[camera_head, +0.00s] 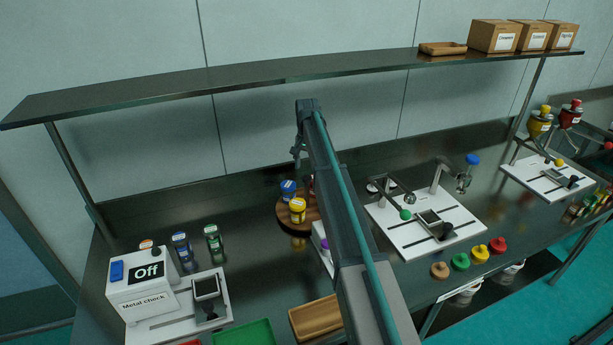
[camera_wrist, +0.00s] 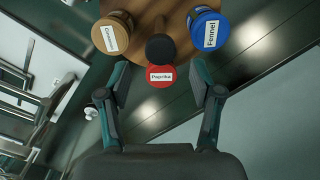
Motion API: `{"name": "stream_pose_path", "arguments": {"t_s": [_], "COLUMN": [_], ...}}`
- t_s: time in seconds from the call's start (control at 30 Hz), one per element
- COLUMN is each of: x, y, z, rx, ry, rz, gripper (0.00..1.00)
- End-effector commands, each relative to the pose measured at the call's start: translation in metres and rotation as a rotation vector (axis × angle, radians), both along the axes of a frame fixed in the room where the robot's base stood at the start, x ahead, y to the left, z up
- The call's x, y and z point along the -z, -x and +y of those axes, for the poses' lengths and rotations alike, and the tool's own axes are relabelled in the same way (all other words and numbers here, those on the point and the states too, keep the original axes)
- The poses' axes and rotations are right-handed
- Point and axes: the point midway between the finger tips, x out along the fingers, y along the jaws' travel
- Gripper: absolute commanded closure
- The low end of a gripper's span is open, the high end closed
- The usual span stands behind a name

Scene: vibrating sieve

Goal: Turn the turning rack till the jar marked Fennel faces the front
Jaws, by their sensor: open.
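The turning rack is a round wooden disc (camera_head: 284,217) at the back middle of the counter, also in the wrist view (camera_wrist: 173,14). The Fennel jar has a blue lid (camera_wrist: 207,28) and stands at the upper right in the wrist view. A blue-lidded jar (camera_head: 288,190) shows at the rack's back left in the head view, with a yellow-lidded jar (camera_head: 298,210) nearer the front. Paprika, red-lidded (camera_wrist: 160,75), lies between my open fingers (camera_wrist: 160,80) in the picture; contact is unclear. A dark round knob (camera_wrist: 160,47) is just beyond it. My gripper (camera_head: 297,160) hangs above the rack.
A brown-lidded jar (camera_wrist: 110,37) is at the wrist view's upper left. Several loose jars (camera_head: 212,240) and the Metal check box (camera_head: 145,285) stand left. A white device plate (camera_head: 455,222) lies right of the rack. The shelf (camera_head: 240,77) runs overhead. My arm hides part of the rack.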

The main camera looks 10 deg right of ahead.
Motion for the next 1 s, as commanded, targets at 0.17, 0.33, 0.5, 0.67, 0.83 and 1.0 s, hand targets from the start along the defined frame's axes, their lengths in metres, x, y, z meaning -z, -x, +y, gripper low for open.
{"name": "stream_pose_path", "arguments": {"t_s": [0.17, 0.33, 0.5, 0.67, 0.83, 1.0], "x": [0.025, 0.042, 0.049, 0.050, 0.049, 0.049], "y": [0.001, 0.001, 0.000, 0.000, 0.000, 0.000], "z": [0.001, 0.001, 0.001, 0.001, 0.001, 0.001], "rx": [-0.001, -0.001, -0.001, -0.001, -0.001, -0.001], "ry": [0.000, -0.001, -0.001, -0.001, -0.001, -0.001], "rz": [0.002, 0.002, 0.002, 0.002, 0.002, 0.002], "gripper": [0.35, 0.35, 0.35, 0.35, 0.55, 0.84]}}
